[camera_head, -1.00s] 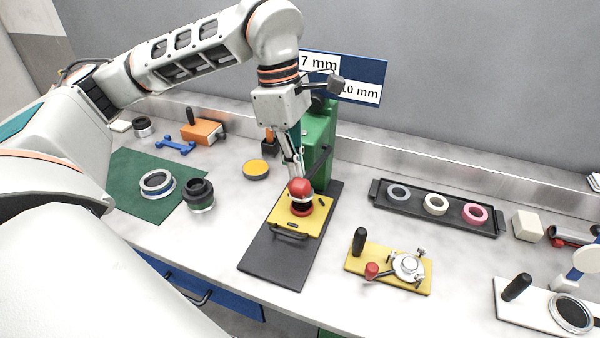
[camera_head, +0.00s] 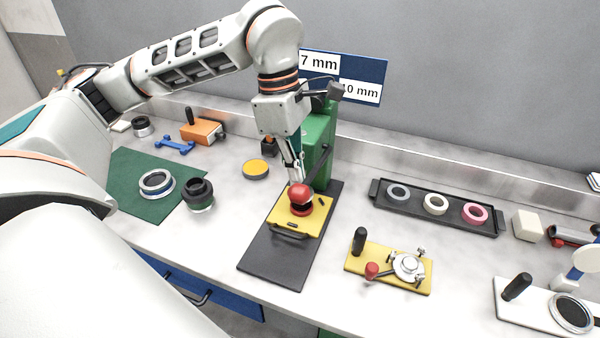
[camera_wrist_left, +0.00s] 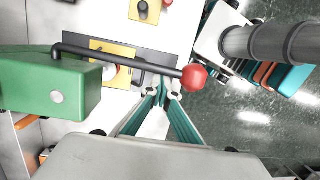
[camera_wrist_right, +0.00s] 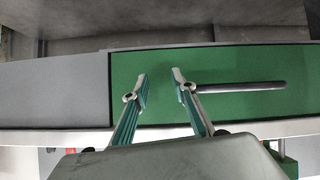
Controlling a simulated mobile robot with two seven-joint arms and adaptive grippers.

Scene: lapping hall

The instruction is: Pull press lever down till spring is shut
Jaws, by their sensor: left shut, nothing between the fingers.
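The green press (camera_head: 318,150) stands at the back of a dark base plate. Its black lever (camera_head: 321,165) slopes down towards the front and ends in a red knob (camera_head: 300,193). The knob hangs just above a dark and red round part on the yellow plate (camera_head: 285,217). My left gripper (camera_head: 296,180) is shut and empty, its tips right at the knob's upper back side. In the left wrist view the knob (camera_wrist_left: 195,77) lies beside the fingertips (camera_wrist_left: 165,90); contact is unclear. I cannot make out the spring. My right gripper (camera_wrist_right: 160,74) is open and empty before a green panel.
A yellow fixture (camera_head: 360,263) with a black handle stands right of the base plate. A black tray (camera_head: 455,222) with three rings lies behind it.

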